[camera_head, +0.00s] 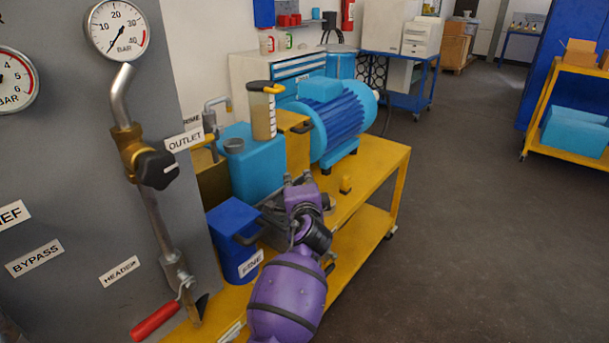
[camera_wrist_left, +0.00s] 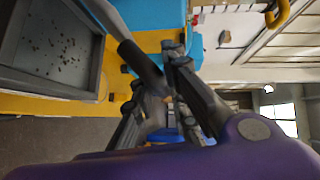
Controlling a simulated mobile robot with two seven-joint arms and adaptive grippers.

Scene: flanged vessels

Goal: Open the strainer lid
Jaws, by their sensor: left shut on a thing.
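My left gripper (camera_head: 299,180), on a purple arm, is over the yellow cart, in front of the blue tank. In the left wrist view the gripper (camera_wrist_left: 160,75) is closed around a dark round bar (camera_wrist_left: 138,62). I cannot tell for sure whether this bar belongs to the strainer lid. An open grey box (camera_wrist_left: 58,45) with dark specks inside lies beside the bar in the left wrist view. In the head view the gripper and arm hide much of this area. My right gripper is not in view.
A blue box (camera_head: 230,255) with a dark handle stands left of my arm. The blue tank (camera_head: 258,170), a jug (camera_head: 263,115) and a blue motor (camera_head: 335,120) stand behind on the yellow cart (camera_head: 375,165). A gauge panel (camera_head: 60,180) is at left. The floor at right is clear.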

